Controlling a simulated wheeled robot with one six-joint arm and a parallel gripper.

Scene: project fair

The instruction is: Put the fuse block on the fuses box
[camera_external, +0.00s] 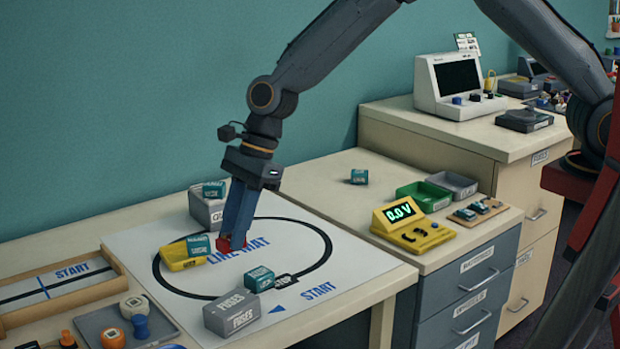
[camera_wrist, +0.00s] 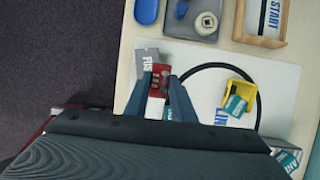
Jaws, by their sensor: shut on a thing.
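My gripper (camera_external: 235,242) points down over the line mat, its blue fingers closed on a small red block, the fuse block (camera_wrist: 160,78). In the external view only bits of red show at the fingertips; the fingers hide the rest. The wrist view shows its red face with pale marks between the fingers (camera_wrist: 163,92). The grey fuses box (camera_external: 231,314), lettered FUSES, stands at the mat's front edge, nearer the external camera than my gripper. In the wrist view the fuses box (camera_wrist: 147,58) shows just beyond the block, partly covered by it.
A teal block (camera_external: 260,278) stands close beside the fuses box. A yellow tray (camera_external: 170,260) holds another teal block (camera_external: 197,244). A grey box (camera_external: 206,212) with a teal block on top stands behind my fingers. A grey tray (camera_external: 90,325) lies left of the mat.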

